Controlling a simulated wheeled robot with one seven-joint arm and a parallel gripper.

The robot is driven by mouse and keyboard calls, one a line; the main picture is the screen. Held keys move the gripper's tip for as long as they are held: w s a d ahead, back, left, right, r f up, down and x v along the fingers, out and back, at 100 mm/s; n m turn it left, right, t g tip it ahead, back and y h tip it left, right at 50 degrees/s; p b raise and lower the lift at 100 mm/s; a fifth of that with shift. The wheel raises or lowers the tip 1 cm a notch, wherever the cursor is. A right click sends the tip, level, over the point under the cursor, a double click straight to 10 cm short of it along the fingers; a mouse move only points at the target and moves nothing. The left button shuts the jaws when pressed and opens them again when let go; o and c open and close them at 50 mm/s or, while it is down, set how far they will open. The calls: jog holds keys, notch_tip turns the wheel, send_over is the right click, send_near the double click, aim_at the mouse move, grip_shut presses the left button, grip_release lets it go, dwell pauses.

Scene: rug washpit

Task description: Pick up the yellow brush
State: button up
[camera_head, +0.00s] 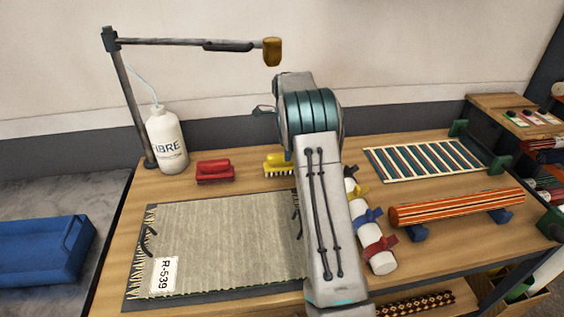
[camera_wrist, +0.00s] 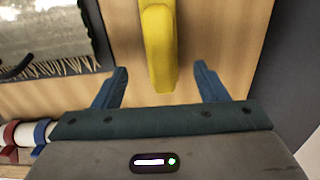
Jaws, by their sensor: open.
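The yellow brush (camera_head: 278,163) lies at the back of the wooden table, beside the red brush, and my arm hides its right part in the head view. In the wrist view the yellow brush (camera_wrist: 158,45) is seen close, its near end between and just beyond the fingertips. My gripper (camera_wrist: 160,82) is open, with one blue finger to each side of the brush and visible gaps on both sides. My arm hides the gripper's fingers in the head view.
A red brush (camera_head: 215,171) and a white bottle (camera_head: 166,140) stand left of the yellow brush. A grey rug (camera_head: 222,240) lies in front. A lamp arm (camera_head: 190,43) reaches overhead.

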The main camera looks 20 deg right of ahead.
aim_at(283, 161)
jog(key=f, duration=0.2)
jog(key=f+p, duration=0.1)
jog(key=f, duration=0.3)
jog(key=shift+w+a+f+p, duration=0.2)
jog(key=shift+a+f+p, duration=0.1)
jog(key=shift+a+f, duration=0.1)
jog(key=c, duration=1.2)
